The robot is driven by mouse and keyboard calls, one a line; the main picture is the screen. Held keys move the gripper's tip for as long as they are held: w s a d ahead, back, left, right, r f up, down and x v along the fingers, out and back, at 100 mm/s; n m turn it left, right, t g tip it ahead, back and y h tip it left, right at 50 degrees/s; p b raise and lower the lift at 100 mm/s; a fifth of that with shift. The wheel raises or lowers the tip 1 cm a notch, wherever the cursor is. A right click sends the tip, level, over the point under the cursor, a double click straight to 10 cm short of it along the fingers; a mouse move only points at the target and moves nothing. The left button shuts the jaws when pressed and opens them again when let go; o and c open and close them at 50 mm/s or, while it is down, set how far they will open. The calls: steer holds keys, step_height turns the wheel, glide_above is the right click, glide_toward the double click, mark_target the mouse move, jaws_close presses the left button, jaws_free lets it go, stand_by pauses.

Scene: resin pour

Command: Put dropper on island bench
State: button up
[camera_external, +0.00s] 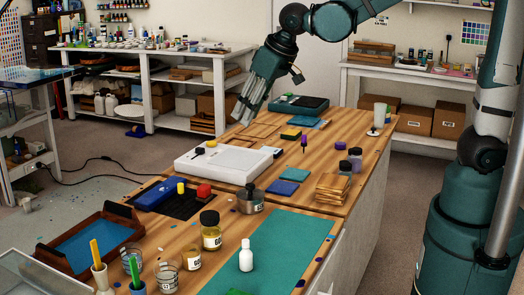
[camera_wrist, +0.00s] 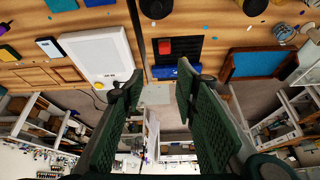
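The island bench (camera_external: 225,222) is the long wooden-topped bench across the middle of the outside view; its wooden top (camera_wrist: 195,20) also shows upside down along the top of the wrist view. I cannot pick out the dropper with certainty. A small upright purple-topped thing (camera_external: 304,141) on the bench, right of the white flat device (camera_external: 226,161), may be it. My gripper (camera_external: 243,113) hangs near the bench's far left edge, beyond the white device. In the wrist view my gripper (camera_wrist: 158,78) has its fingers apart, with nothing held between them.
The white device (camera_wrist: 98,52) and a blue-filled wooden tray (camera_wrist: 255,64) show in the wrist view. Jars (camera_external: 211,232), a green mat (camera_external: 285,250) and a white bottle (camera_external: 246,256) stand or lie on the near bench. A white cup (camera_external: 379,115) stands at the far right.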

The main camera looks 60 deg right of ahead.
steer(key=s+d+r+t, duration=0.1)
steer(key=s+d, duration=0.2)
steer(key=s, duration=0.8)
steer(key=s+d+r+n, duration=0.1)
steer(key=s+d, duration=0.2)
steer(key=s, duration=0.9)
steer(key=shift+s+d+r+t, duration=0.15)
steer(key=shift+s+d+t, duration=0.05)
steer(key=shift+t, duration=0.2)
